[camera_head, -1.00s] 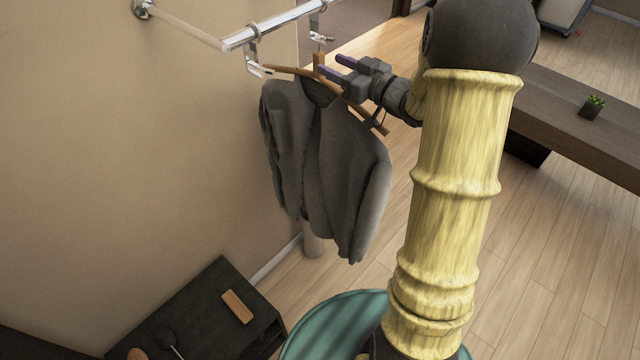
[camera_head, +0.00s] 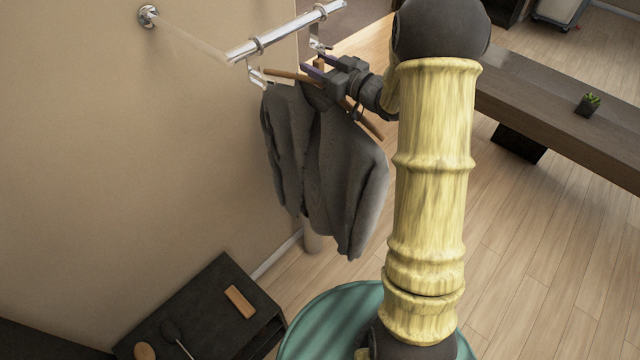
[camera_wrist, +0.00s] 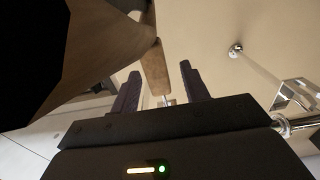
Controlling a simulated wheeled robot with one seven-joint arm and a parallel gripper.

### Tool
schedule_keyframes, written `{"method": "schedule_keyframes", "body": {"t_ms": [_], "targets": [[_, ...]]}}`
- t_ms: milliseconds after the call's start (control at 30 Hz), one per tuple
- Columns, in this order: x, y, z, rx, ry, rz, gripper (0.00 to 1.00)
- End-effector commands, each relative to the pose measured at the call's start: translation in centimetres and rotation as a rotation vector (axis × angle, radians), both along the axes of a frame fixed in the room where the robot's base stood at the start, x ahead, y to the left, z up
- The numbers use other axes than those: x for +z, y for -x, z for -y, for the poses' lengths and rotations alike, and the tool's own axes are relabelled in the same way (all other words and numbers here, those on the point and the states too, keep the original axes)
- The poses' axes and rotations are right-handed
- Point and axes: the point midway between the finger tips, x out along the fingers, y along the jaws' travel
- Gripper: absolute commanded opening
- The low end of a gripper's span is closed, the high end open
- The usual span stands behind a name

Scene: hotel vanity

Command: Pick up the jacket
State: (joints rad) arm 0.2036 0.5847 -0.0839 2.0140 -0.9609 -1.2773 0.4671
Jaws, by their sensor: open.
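The grey jacket (camera_head: 335,165) hangs from a wooden hanger (camera_head: 287,74) below the chrome wall rail (camera_head: 285,32). My gripper (camera_head: 312,67) is at the top of the hanger, just above the jacket's collar, coming in from the right. In the wrist view my gripper (camera_wrist: 160,90) has its two dark fingers apart, with the wooden hanger (camera_wrist: 155,68) showing between them. I cannot tell whether either finger touches the wood. The large dark shape at the upper left of the wrist view may be part of the jacket.
A dark low cabinet (camera_head: 205,300) stands at lower left with a brush (camera_head: 239,301) and other small items on it. The beige wall is close on the left.

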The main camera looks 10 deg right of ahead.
Motion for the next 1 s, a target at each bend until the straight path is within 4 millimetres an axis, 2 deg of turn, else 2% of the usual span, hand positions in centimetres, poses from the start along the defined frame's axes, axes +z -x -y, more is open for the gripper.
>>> {"method": "schedule_keyframes", "body": {"t_ms": [167,400,1000], "targets": [[0.0,0.01,0.05,-0.001,0.0,0.0,0.45],[0.01,0.02,0.14,-0.002,0.0,0.0,0.0],[0.0,0.01,0.12,-0.002,0.0,0.0,0.0]]}}
